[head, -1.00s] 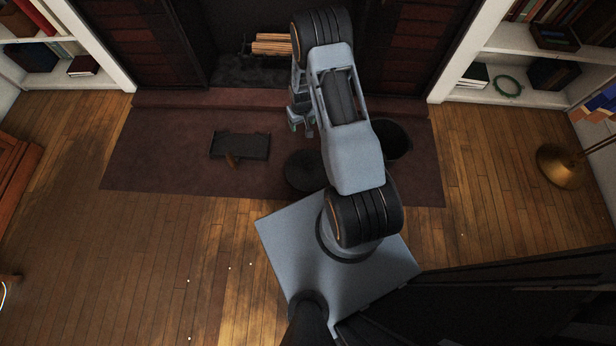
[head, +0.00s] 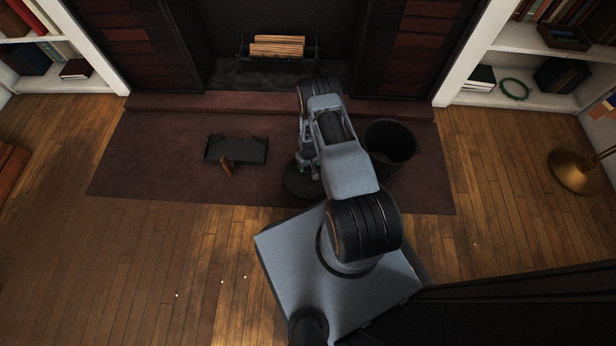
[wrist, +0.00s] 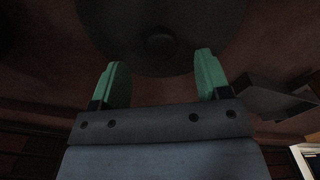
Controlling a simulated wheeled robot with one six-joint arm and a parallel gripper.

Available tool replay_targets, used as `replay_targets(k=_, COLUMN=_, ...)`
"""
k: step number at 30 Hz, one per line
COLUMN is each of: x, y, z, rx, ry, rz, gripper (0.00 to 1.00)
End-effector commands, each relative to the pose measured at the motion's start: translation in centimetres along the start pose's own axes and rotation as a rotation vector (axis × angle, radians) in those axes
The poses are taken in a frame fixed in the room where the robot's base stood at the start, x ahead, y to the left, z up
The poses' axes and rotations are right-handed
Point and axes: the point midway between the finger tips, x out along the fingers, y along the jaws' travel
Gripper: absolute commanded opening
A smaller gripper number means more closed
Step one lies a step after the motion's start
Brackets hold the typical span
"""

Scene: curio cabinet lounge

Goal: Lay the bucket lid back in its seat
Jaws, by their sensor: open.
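The bucket lid (head: 298,182) is a dark round disc lying on the dark red rug, partly hidden by my arm. In the wrist view the lid (wrist: 205,22) fills the upper middle, with a small round knob (wrist: 160,44) at its centre. My gripper (head: 313,172) is over the lid. In the wrist view its two green fingers (wrist: 161,82) are open and apart, with the knob between and beyond them; nothing is held. The black bucket (head: 390,142) stands upright on the rug to the right of my arm, its mouth uncovered.
A dark dustpan-like tray (head: 236,149) with a wooden handle lies on the rug (head: 150,160) to the left. The fireplace with logs (head: 278,46) is behind. Shelves stand at both sides, and a brass lamp base (head: 572,172) is at the right. The left floor is open.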

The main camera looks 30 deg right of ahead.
Motion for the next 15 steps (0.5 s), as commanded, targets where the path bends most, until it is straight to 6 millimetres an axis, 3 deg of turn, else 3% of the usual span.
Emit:
replay_targets(k=7, x=1.3, y=0.0, z=0.0, rx=0.000, ry=-0.001, rz=0.000, gripper=0.70)
replay_targets(k=15, x=4.9, y=-0.1, z=-0.1, rx=0.000, ry=-0.002, rz=0.000, gripper=0.70)
